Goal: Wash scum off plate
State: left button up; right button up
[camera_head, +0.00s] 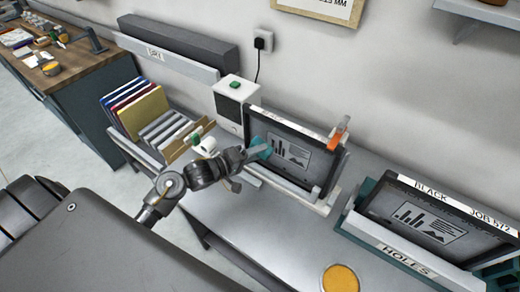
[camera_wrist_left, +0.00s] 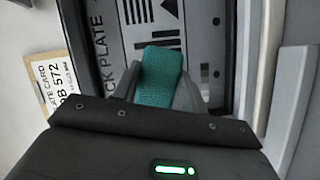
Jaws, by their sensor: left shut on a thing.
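A dark plate (camera_head: 325,160) with a grey panel of printed bars and shapes leans upright in a light holder against the wall. In the left wrist view the plate (camera_wrist_left: 215,50) fills the upper middle, with lettering along its left edge. My left gripper (camera_head: 256,153) is shut on a teal pad (camera_head: 264,143), which is in front of the plate's left part. The pad (camera_wrist_left: 160,78) shows between the fingers in the left wrist view and overlaps the plate; whether it touches cannot be told. No scum is clearly visible. My right gripper is not in view.
An orange-tipped piece (camera_head: 336,138) stands at the holder's right end. A second plate (camera_head: 430,222) sits in a teal rack (camera_head: 385,250) to the right. A white box (camera_head: 235,100) and a folder bin (camera_head: 140,115) stand left. A yellow-topped round dish (camera_head: 340,278) lies in front.

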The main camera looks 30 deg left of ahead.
pick_arm(q)
jog(key=shift+s+a, duration=0.15)
jog(key=shift+s, duration=0.8)
jog(key=shift+s+a, duration=0.1)
jog(key=shift+s, duration=0.85)
jog(key=s, duration=0.3)
jog(key=shift+a+r, duration=0.1)
jog(key=shift+a, duration=0.1)
